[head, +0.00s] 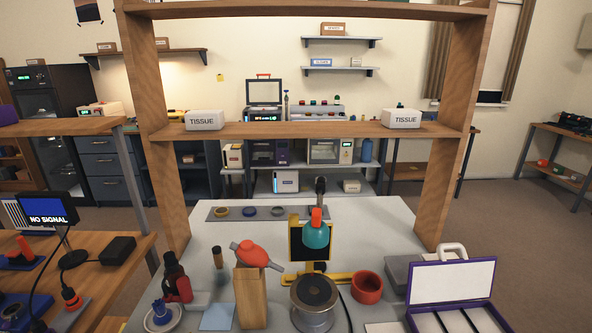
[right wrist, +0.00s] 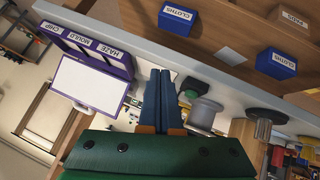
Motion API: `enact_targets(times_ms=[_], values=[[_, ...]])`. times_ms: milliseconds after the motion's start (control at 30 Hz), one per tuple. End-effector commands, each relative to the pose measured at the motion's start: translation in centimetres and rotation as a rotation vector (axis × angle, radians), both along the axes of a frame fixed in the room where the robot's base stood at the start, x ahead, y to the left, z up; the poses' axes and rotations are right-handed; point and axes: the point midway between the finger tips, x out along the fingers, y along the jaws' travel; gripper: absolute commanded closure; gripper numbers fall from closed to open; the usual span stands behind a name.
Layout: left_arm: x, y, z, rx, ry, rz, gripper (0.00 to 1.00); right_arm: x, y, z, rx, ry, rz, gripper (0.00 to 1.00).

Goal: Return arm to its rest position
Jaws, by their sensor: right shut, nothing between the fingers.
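My right gripper (right wrist: 160,74) shows in the right wrist view. Its two blue-grey fingers are together with nothing between them. It is held above the light bench, beside the open purple case (right wrist: 65,45) with its white lid panel. In the head view neither gripper shows.
A wooden frame with a shelf (head: 300,130) spans the bench. The bench's right rear is clear.

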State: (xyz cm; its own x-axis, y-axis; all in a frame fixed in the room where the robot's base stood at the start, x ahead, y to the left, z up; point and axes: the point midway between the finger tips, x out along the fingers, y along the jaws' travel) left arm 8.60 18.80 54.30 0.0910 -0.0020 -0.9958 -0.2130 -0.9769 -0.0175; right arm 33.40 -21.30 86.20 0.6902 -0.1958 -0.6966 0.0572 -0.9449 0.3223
Motion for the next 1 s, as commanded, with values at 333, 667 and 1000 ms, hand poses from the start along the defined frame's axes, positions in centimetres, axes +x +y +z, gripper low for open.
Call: enact_targets(times_ms=[333, 667, 1000], values=[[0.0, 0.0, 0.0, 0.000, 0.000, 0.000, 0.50, -10.2, 4.7, -8.4, 0.243, 0.492, 0.025, 1.00], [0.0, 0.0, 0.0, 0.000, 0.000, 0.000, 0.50, -12.7, 4.5, -21.7, 0.232, 0.577, 0.027, 1.00], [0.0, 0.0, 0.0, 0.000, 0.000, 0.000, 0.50, -23.7, 2.6, -31.6, 0.213, 0.675, 0.034, 1.00]])
